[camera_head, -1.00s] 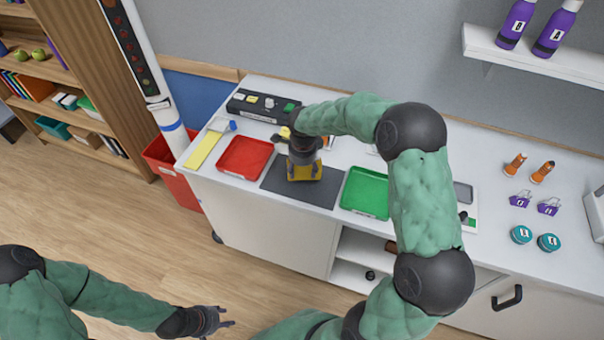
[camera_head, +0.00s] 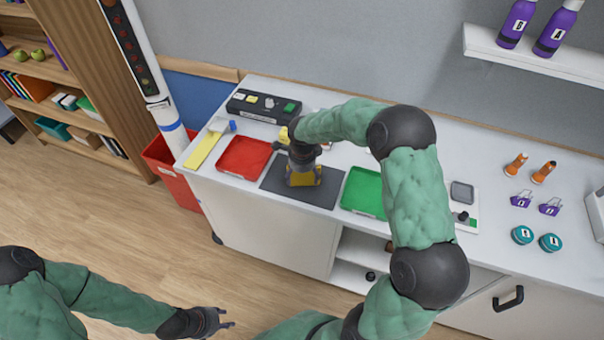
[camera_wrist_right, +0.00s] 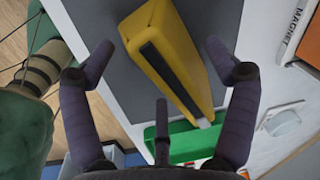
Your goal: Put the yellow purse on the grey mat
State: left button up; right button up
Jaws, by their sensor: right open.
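The yellow purse (camera_head: 304,179) is on the grey mat (camera_head: 318,197), largely hidden from above by my right gripper (camera_head: 303,164). In the right wrist view the yellow purse (camera_wrist_right: 170,62), with a dark strip along it, lies over the grey mat (camera_wrist_right: 100,20). My right gripper's fingers (camera_wrist_right: 165,70) are open, one to each side of the purse, with gaps visible there. My left gripper (camera_head: 222,318) is low at the bottom of the head view, away from the counter, its fingers apart and empty.
A red tray (camera_head: 244,158) lies left of the mat and a green tray (camera_head: 363,192) right of it. A dark block with coloured squares (camera_head: 264,106) stands behind. Orange, purple and teal items (camera_head: 537,205) stand at the right. Bare counter lies before them.

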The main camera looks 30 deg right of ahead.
jog(key=shift+r, duration=0.3)
notch_tip(320, 180, up, 11)
jog(key=s+p, duration=0.1)
jog(key=shift+s+a+r, duration=0.2)
jog(key=shift+s+a, duration=0.05)
jog(key=shift+a, duration=0.1)
